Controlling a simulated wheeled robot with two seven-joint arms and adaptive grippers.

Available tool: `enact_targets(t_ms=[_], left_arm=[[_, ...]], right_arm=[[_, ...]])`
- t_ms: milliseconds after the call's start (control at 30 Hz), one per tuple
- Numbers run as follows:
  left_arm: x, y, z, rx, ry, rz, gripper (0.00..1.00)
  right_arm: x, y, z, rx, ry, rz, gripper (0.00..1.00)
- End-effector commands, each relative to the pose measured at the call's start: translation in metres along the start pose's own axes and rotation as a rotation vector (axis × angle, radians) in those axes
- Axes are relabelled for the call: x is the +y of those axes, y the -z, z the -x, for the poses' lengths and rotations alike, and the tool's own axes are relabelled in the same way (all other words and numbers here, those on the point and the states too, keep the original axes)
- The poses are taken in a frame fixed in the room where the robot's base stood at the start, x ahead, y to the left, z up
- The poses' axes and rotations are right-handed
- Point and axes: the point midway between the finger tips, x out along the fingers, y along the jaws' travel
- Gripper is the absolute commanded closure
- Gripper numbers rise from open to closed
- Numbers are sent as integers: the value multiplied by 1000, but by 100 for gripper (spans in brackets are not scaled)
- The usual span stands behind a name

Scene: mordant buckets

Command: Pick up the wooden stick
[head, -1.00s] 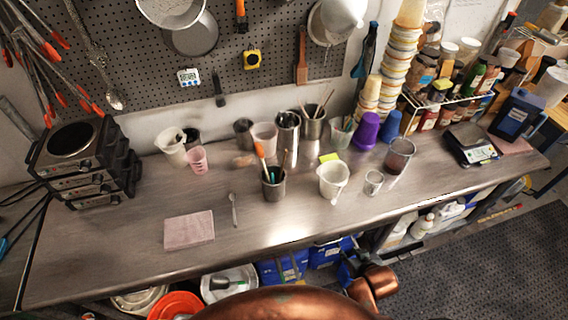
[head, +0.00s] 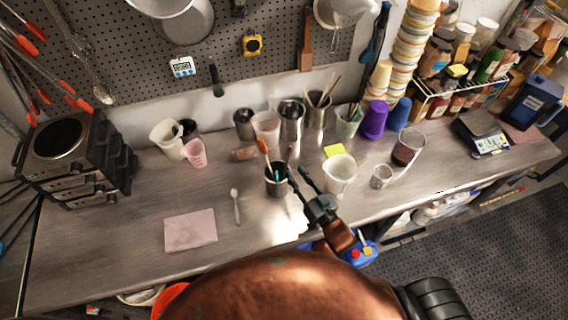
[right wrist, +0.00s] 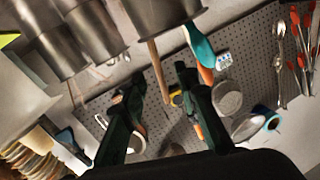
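The wooden stick (head: 289,154) leans in a small metal cup (head: 277,187) on the workbench, beside an orange and teal tool (head: 265,150). In the right wrist view, seen upside down, the wooden stick (right wrist: 159,71) sticks out of the metal cup (right wrist: 165,14). My right gripper (head: 294,168) is open and empty, its fingers pointing at the cup from its right side. In the right wrist view the stick shows between the spread fingers (right wrist: 158,78), with no contact visible; the depth is hard to judge. My left gripper is not in view.
A white beaker (head: 340,175) stands close right of my right gripper, with a small clear cup (head: 381,177) beyond. More metal cups (head: 290,120) stand behind. A spoon (head: 236,206) and pink cloth (head: 190,230) lie left, with bare bench around them.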

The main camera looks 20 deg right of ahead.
Motion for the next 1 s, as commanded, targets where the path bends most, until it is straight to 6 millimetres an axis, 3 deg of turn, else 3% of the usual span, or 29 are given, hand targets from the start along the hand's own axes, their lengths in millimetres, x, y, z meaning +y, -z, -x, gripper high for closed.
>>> enact_targets(t_ms=[600,867,1000], left_arm=[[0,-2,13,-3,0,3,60],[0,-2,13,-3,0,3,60],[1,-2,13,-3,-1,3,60]], right_arm=[[7,2,-68,7,-12,-1,72],[6,0,-72,5,-10,0,72],[6,0,-72,5,-9,-1,79]])
